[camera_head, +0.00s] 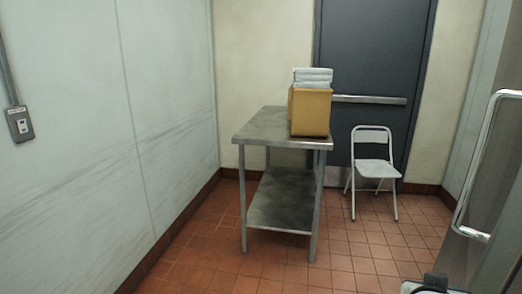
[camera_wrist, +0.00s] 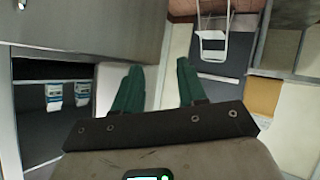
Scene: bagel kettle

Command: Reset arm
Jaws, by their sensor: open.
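My gripper (camera_wrist: 158,68) shows in the wrist view with two green fingers spread apart. It is open, and nothing shows between the fingers. Behind the fingers is a dark plate on a brownish wrist body with a small lit green display. In the head view the gripper is not clearly seen; only a small dark and light part shows at the bottom right edge, and I cannot tell what it is.
A steel table (camera_head: 262,129) with a lower shelf holds a cardboard box (camera_head: 309,113) of white folded items (camera_head: 313,78). A white folding chair (camera_head: 373,152) stands by a dark door (camera_head: 365,55). A metal handle (camera_head: 474,165) is close at right. Tiled floor (camera_head: 220,255) is clear in front.

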